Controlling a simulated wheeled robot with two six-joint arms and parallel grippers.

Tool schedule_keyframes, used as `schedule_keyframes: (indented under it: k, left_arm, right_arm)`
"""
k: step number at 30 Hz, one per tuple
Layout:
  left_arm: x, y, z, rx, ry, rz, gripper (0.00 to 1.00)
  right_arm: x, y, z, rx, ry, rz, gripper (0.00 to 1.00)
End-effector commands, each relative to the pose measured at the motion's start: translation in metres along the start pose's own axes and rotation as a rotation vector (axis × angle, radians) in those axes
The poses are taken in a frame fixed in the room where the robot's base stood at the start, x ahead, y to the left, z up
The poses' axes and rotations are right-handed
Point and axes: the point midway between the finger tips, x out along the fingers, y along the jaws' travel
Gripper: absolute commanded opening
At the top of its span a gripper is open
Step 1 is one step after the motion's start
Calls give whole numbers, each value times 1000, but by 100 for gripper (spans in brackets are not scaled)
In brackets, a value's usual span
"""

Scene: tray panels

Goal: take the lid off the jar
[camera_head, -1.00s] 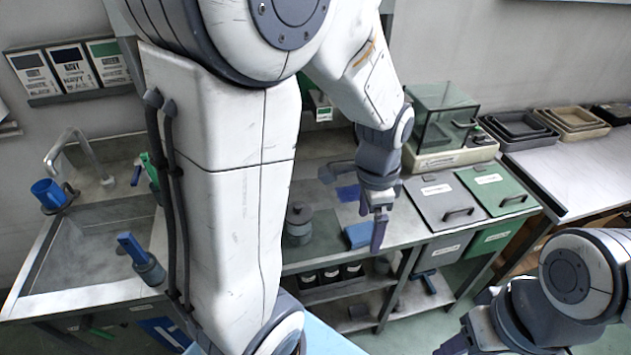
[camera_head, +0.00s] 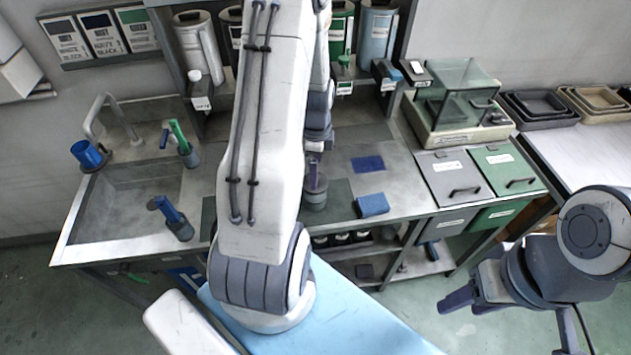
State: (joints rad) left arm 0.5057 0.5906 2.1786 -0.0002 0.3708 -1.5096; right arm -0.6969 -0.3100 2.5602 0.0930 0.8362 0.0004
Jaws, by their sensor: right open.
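The grey jar (camera_head: 314,201) stands on the bench, left of a blue folded cloth. My left arm's forearm crosses the middle of the view, and its gripper (camera_head: 315,168) is right above the jar, pointing down. The fingers are near the lid, whose top is mostly hidden by the gripper. I cannot tell whether the fingers touch the lid or are closed on it. My right gripper (camera_head: 463,302) is open and empty at the lower right, in front of the bench and far from the jar.
A glass-cased balance (camera_head: 455,138) and grey (camera_head: 452,178) and green (camera_head: 507,168) lidded bins stand further right. A sink (camera_head: 125,200) is at left. Dispensers (camera_head: 376,35) line the back shelf.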

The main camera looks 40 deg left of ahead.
Motion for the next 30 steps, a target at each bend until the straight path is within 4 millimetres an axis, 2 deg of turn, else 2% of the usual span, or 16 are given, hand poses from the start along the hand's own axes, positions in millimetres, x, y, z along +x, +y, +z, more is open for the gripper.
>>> schedule_keyframes:
  k: [4, 9, 19, 20, 21, 23, 24, 30]
  left_arm:
    - [17, 3, -3, 1, -1, 9, 100]
    - [38, 3, -3, 0, 0, 6, 100]
    - [45, 2, -3, -1, 0, 1, 100]
    - [45, 2, -3, -1, 0, 1, 92]
    - [45, 2, -2, -1, 0, 1, 77]
    - [45, 2, -2, -1, 0, 2, 54]
    - [45, 2, -2, -1, 0, 2, 40]
    - [45, 2, -2, -1, 0, 2, 39]
  right_arm:
    - [-15, -1, -1, -2, 0, 0, 50]
    - [-20, -1, -1, -3, 0, 0, 50]
    - [-20, -1, -1, -3, 0, 0, 50]
    - [-20, -1, -1, -3, 0, 0, 50]
    - [-20, -1, -1, -3, 0, 0, 50]
    - [-20, -1, -1, -3, 0, 0, 50]
    - [-20, -1, -1, -3, 0, 0, 50]
    - [-20, -1, -1, -3, 0, 0, 50]
